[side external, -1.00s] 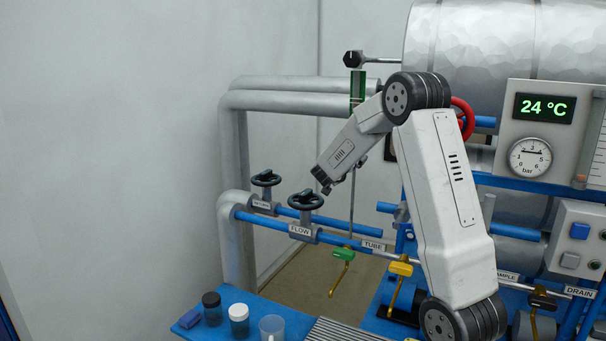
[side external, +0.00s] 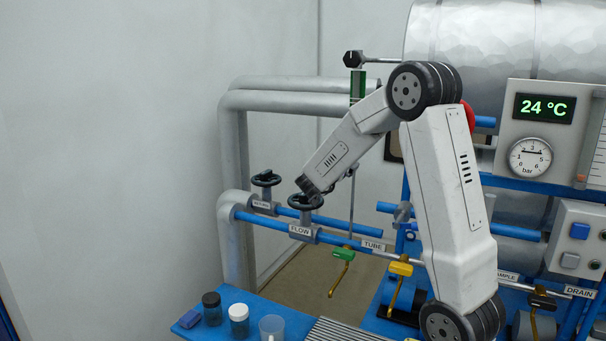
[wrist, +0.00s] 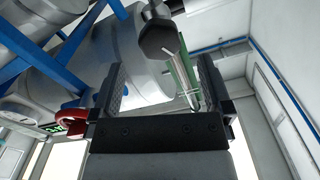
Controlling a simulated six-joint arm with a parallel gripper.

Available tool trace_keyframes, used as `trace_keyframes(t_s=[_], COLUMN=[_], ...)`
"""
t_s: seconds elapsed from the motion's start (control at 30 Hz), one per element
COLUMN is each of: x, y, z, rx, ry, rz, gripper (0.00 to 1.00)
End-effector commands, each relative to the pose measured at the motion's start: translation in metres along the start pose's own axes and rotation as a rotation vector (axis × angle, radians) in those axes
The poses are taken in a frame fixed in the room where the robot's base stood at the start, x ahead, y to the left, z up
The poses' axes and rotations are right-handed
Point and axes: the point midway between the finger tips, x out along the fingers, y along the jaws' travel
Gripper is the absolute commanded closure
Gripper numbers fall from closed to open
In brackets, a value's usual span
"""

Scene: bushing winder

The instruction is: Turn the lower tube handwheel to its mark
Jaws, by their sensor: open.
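In the wrist view my gripper (wrist: 162,66) is open and empty, a finger on each side. A black six-sided knob (wrist: 158,40), at one end of the green-framed tube (wrist: 184,78), shows in line with the gap, beyond the fingertips. I cannot tell how far off it is, and no mark is legible. In the side view the upper part of the green-framed tube (side external: 358,86) shows, with a black knob (side external: 352,59) at its top. My forearm hides the tube's lower part. My fingers cannot be made out there.
The black FLOW handwheel (side external: 307,201) is partly overlapped by my forearm's end; a second black handwheel (side external: 265,179) stands behind it. A red handwheel (wrist: 68,122) is left of my gripper in the wrist view. Jars (side external: 239,320) stand on the blue bench below.

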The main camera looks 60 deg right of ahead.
Motion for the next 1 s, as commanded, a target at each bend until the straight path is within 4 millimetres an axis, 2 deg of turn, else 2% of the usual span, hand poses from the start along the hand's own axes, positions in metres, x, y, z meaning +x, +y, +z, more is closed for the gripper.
trace_keyframes(t_s=[0.27,0.73,1.0], x=[0.0002,-0.002,-0.0023], y=[0.0,0.0005,0.0006], z=[0.0001,0.0018,0.002], rx=[-0.035,-0.453,-0.527], ry=[0.0,-0.001,-0.001], rz=[0.0,0.0,0.0], gripper=[0.0,0.0,0.0])
